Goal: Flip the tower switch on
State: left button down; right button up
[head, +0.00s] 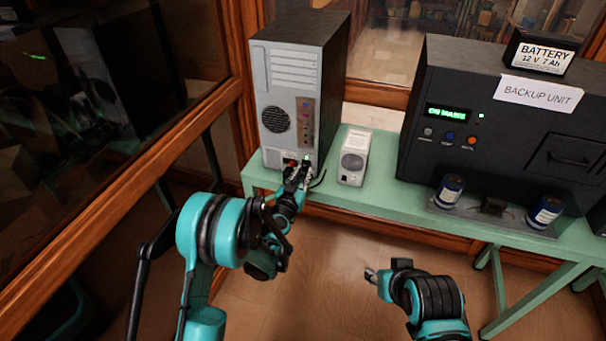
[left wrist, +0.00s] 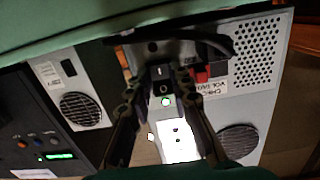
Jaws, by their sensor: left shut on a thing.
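The tower (head: 292,75) is a grey and black computer case standing on the left end of the green bench, its port panel facing me. In the left wrist view, which is upside down, the tower switch (left wrist: 160,80) is a small black rocker with I and O marks, beside a small lit lamp (left wrist: 166,101). My left gripper (head: 299,170) is at the low part of the panel; in its wrist view the fingers (left wrist: 161,76) close in on both sides of the switch. The head view hides the switch behind the gripper. My right gripper (head: 371,275) hangs in front of the bench, away from everything.
A small white speaker-like box (head: 354,158) stands right of the tower. A black backup unit (head: 480,110) with a green display stands further right, a battery (head: 541,54) on top. A dark cable (head: 318,180) lies close to my left gripper. A red part (left wrist: 202,76) is beside the switch.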

aim_at(307, 144)
pick_arm(q)
jog(key=c, duration=1.6)
grip_release()
jog(key=shift+c, duration=0.2)
notch_tip(307, 144, up, 10)
